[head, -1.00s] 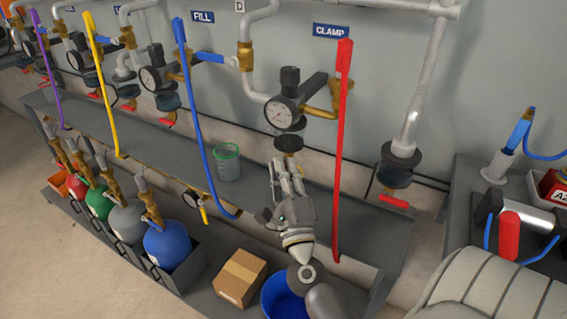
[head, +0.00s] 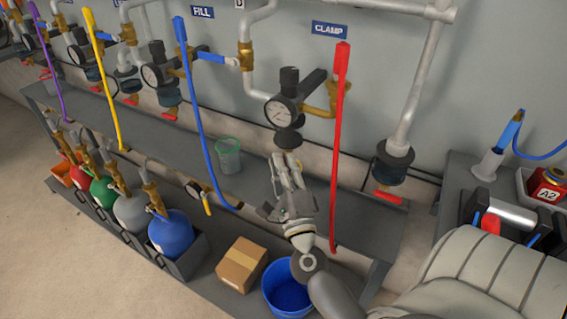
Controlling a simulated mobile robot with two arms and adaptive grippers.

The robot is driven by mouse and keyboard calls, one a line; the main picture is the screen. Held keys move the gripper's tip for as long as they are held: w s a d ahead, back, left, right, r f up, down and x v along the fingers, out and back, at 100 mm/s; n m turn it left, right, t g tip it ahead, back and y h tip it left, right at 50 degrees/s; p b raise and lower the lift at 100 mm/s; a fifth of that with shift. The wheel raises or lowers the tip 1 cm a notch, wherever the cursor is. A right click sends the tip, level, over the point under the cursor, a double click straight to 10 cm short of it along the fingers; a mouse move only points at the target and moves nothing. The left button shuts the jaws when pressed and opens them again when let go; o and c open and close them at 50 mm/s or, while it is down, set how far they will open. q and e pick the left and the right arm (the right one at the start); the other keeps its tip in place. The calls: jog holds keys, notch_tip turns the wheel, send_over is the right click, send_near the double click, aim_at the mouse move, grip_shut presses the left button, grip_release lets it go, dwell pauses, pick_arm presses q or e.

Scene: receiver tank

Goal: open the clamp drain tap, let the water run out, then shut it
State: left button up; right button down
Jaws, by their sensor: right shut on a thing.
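The CLAMP sign (head: 330,30) is on the wall above a dial gauge (head: 281,113), which has a dark round bowl (head: 288,138) under it. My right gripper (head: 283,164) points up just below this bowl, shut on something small. Its fingers hide what they hold, and the clamp drain tap cannot be made out. A blue bucket (head: 288,287) stands on the lower shelf below, partly hidden by my right arm. I cannot make out any running water. My left gripper is out of view.
A long red lever (head: 337,150) hangs right of my gripper and a blue lever (head: 196,110) to the left. A green-rimmed cup (head: 228,155) is on the upper shelf. A cardboard box (head: 241,264) stands beside the bucket. A red tap handle (head: 387,197) is at the right.

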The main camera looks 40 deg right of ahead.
dwell(0.3)
jog(key=c, duration=1.6)
grip_release()
jog(key=shift+o, duration=0.2)
jog(key=v, duration=0.8)
jog(key=shift+f, duration=0.1)
